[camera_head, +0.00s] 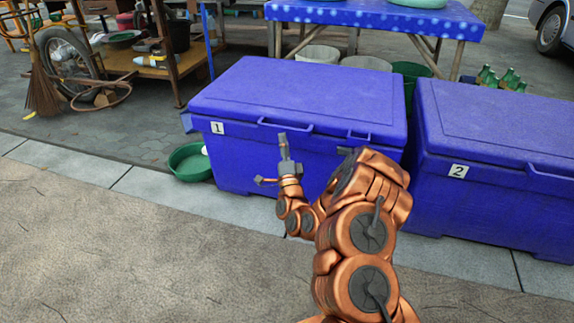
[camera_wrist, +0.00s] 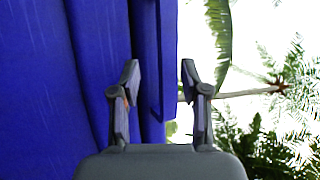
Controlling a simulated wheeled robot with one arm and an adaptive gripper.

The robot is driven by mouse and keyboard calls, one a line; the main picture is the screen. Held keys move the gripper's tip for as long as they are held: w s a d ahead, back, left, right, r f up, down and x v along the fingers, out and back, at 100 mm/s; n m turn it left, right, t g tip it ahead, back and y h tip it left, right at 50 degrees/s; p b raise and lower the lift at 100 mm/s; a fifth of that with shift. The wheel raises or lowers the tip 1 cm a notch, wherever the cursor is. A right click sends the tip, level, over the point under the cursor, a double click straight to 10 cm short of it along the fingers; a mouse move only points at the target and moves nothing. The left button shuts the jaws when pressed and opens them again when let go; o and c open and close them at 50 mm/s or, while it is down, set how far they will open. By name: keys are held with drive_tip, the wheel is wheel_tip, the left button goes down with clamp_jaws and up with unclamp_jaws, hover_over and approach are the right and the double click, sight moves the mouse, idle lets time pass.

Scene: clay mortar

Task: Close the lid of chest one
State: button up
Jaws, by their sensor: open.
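Chest one (camera_head: 252,162) is a blue chest with a white "1" label, standing left of centre in the head view. Its lid (camera_head: 305,98) lies flat over the body and looks down; I see no clear gap at the front rim. A long handle (camera_head: 315,128) runs along the lid's front edge. My gripper (camera_head: 283,145) is in front of the chest's front face, just below that edge, with its jaws open and empty. In the wrist view my open fingers (camera_wrist: 160,80) point at the blue chest surface (camera_wrist: 60,90) and its edge. Whether they touch it, I cannot tell.
A matching blue chest (camera_head: 490,190) labelled "2" stands close on the right. A green basin (camera_head: 190,162) sits on the ground at the left. A blue-covered table (camera_head: 375,18) and a wooden cart (camera_head: 140,62) are behind. The pavement (camera_head: 110,245) in front is clear.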

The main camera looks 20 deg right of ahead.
drive_tip(key=v, duration=0.7)
drive_tip(key=shift+s+f, duration=0.2)
drive_tip(key=shift+s, duration=0.1)
idle(0.4)
